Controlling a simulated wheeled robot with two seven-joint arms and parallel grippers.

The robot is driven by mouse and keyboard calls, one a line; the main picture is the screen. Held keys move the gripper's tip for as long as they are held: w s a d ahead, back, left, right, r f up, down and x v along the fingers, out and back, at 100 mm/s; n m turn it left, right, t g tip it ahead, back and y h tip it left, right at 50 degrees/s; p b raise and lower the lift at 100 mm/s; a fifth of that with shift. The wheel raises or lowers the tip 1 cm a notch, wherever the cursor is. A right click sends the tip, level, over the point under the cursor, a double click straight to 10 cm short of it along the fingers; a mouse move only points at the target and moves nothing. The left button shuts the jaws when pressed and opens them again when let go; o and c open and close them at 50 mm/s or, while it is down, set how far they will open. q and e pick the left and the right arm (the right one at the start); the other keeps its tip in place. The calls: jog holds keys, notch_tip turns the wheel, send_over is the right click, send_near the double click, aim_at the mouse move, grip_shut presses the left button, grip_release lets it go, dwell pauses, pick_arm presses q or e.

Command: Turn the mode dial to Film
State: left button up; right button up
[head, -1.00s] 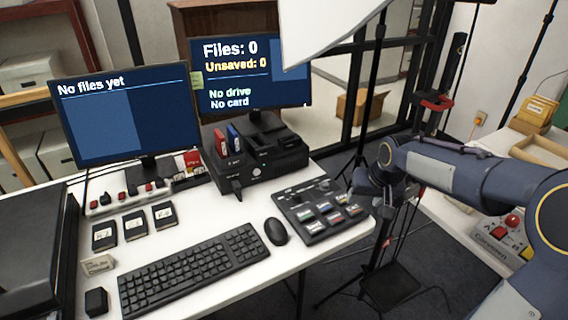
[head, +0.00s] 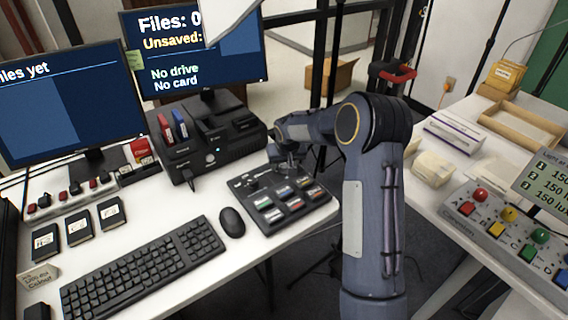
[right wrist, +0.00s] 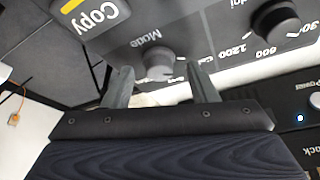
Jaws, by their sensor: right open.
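The control panel (head: 240,190) is a dark box with several coloured buttons at the right front of the white desk. Its mode dial (right wrist: 158,60), a grey knob beside the word Mode, shows in the right wrist view; the word Film cannot be read. My right gripper (right wrist: 160,86) is open and empty, its two fingers pointing toward the dial, one on each side of it and slightly short of it in the picture. In the head view my right gripper (head: 289,164) is over the panel's back right edge and hides most of the dial. My left gripper is not in view.
A second knob (right wrist: 275,20) with number marks sits beside the mode dial. A black dock unit (head: 210,145) stands just behind the panel. A mouse (head: 232,222) and keyboard (head: 145,265) lie to its left. A side table with a button console (head: 500,225) is at the right.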

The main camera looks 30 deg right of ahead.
jog(key=shift+f, duration=0.15)
jog(key=c, duration=1)
jog(key=shift+o, duration=0.2)
